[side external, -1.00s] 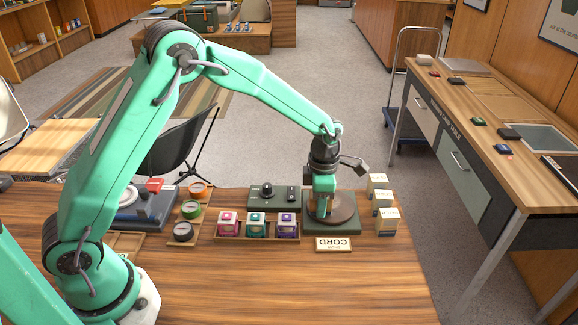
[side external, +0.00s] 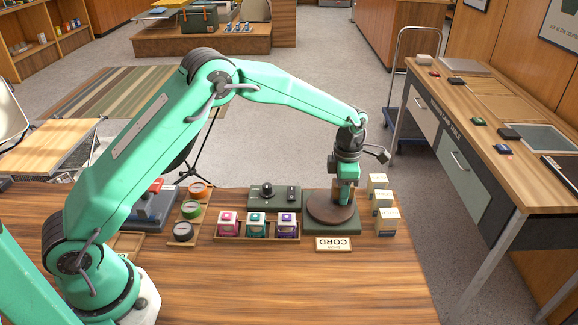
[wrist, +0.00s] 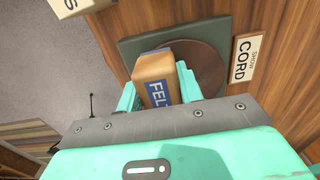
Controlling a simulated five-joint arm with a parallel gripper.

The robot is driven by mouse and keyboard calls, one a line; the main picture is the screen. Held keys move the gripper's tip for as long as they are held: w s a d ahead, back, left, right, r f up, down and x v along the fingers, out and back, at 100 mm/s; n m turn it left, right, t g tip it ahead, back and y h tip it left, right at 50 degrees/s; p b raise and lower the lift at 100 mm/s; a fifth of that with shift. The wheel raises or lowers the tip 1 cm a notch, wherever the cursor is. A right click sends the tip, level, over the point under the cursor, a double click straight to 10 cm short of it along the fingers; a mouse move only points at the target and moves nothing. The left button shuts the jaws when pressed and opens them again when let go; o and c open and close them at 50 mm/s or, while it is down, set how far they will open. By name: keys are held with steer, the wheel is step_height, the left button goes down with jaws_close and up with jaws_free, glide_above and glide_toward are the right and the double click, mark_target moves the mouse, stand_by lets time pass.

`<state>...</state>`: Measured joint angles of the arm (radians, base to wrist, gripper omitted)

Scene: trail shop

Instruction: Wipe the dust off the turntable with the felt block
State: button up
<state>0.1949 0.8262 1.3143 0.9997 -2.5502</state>
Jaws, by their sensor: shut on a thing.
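My gripper (side external: 342,200) is shut on the felt block (wrist: 153,68), a tan block with a blue FELT label, seen between the teal fingers in the wrist view. The turntable (side external: 324,211) is a round brown disc on a dark green base (side external: 345,228). In the side view my gripper is over the disc's right part, low down. The disc also shows in the wrist view (wrist: 212,70), partly hidden behind the block and a finger. I cannot tell whether the block touches the disc, nor make out the dust.
A CORD sign (side external: 333,244) stands in front of the turntable. Small cartons (side external: 385,220) stand close to its right. The front of the wooden counter (side external: 270,285) is clear.

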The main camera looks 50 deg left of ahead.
mark_target(323, 213)
steer(key=shift+s, duration=3.75)
steer(key=shift+w, duration=3.6)
steer(key=shift+w+r, duration=0.15)
steer(key=shift+w, duration=0.05)
steer(key=shift+r, duration=3.95)
steer(key=shift+s, duration=0.1)
